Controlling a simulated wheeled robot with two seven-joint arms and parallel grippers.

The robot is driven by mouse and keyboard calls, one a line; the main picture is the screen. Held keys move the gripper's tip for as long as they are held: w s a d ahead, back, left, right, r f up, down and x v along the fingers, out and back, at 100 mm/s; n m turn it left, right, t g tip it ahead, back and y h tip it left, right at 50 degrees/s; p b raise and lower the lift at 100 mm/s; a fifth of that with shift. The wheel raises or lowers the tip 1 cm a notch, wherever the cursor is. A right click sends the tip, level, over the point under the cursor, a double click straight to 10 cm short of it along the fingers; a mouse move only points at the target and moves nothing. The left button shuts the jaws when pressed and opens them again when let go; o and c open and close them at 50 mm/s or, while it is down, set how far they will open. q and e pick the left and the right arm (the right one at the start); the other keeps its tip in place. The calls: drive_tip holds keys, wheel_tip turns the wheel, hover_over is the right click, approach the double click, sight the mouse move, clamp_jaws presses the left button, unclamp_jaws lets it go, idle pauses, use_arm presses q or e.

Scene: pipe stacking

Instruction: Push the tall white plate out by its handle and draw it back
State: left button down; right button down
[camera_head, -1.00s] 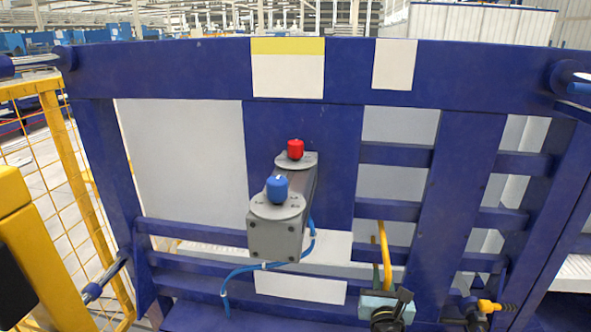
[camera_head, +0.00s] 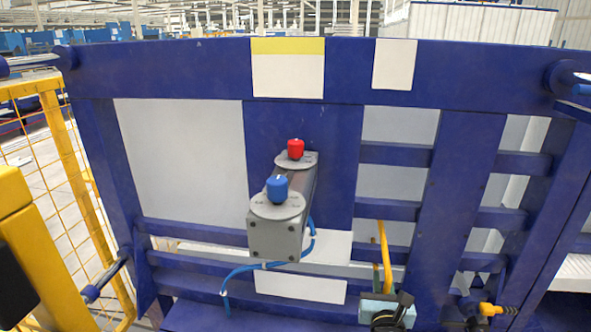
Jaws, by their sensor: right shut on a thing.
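A tall white plate (camera_head: 185,160) stands upright behind the blue frame at left. More white surface (camera_head: 400,125) shows between the bars at right; I cannot tell whether it is the same plate. My right gripper (camera_head: 397,310), dark and cut off by the bottom edge, is low at right of centre, beside a pale teal block (camera_head: 378,308) and below a yellow upright rod (camera_head: 385,255). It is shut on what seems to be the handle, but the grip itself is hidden. My left gripper is not in view.
A grey control box (camera_head: 275,238) with a blue knob (camera_head: 277,188) and a red knob (camera_head: 295,149) juts from the blue frame (camera_head: 160,75), with a blue hose (camera_head: 228,285) below. A yellow mesh fence (camera_head: 65,170) stands at left. A yellow fitting (camera_head: 490,309) is at lower right.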

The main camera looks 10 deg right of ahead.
drive_tip(key=shift+s+a+f, duration=0.1)
drive_tip(key=shift+s, duration=0.05)
drive_tip(key=shift+s+a, duration=0.1)
drive_tip(key=shift+s, duration=0.2)
idle(0.5)
drive_tip(key=c, duration=1.2)
unclamp_jaws()
drive_tip(key=shift+o, duration=0.2)
drive_tip(key=v, duration=0.8)
